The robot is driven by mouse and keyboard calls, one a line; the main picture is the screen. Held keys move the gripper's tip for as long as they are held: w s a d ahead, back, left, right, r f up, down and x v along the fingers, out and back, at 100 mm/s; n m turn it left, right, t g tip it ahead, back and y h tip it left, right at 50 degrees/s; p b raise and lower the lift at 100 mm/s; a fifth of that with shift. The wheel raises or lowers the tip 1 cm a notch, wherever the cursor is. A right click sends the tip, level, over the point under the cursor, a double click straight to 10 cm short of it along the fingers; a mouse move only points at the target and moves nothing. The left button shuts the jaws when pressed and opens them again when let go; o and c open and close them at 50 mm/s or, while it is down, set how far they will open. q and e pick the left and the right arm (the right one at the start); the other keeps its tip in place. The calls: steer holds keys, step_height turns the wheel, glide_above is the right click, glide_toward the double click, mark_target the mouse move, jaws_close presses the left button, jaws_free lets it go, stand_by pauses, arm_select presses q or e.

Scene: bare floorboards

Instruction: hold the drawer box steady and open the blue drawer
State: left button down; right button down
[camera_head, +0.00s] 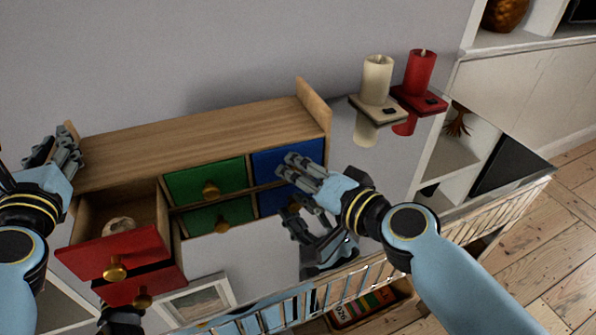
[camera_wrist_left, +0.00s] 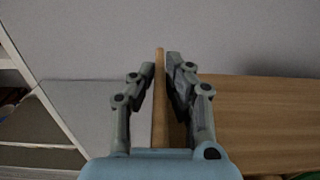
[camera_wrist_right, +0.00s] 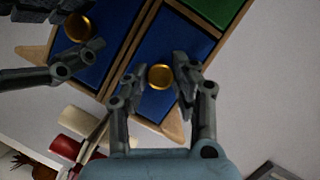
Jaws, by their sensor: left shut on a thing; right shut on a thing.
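The wooden drawer box (camera_head: 210,137) stands on a glossy surface that mirrors its front. Its blue drawer (camera_head: 287,163) is at the right end and looks flush with the front. My left gripper (camera_head: 66,150) is shut on the box's upright left side panel (camera_wrist_left: 159,100), one finger on each side in the left wrist view. My right gripper (camera_head: 284,170) is at the blue drawer and hides its knob in the head view. In the right wrist view its fingers are shut around the brass knob (camera_wrist_right: 160,76). The red drawer (camera_head: 115,254) is pulled out, with a pale rounded thing (camera_head: 121,225) inside.
The green drawer (camera_head: 206,182) in the middle is shut. A cream candle (camera_head: 377,78) and a red candle (camera_head: 420,70) stand on holders to the right of the box. A white shelf (camera_head: 520,55) is at the far right, above floorboards.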

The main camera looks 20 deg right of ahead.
steer(key=s, duration=0.8)
steer(key=shift+s+a, duration=0.1)
steer(key=shift+s, duration=0.1)
steer(key=c, duration=1.1)
jaws_free()
steer(key=shift+o, duration=0.2)
steer(key=v, duration=1.2)
steer(key=shift+r, duration=0.1)
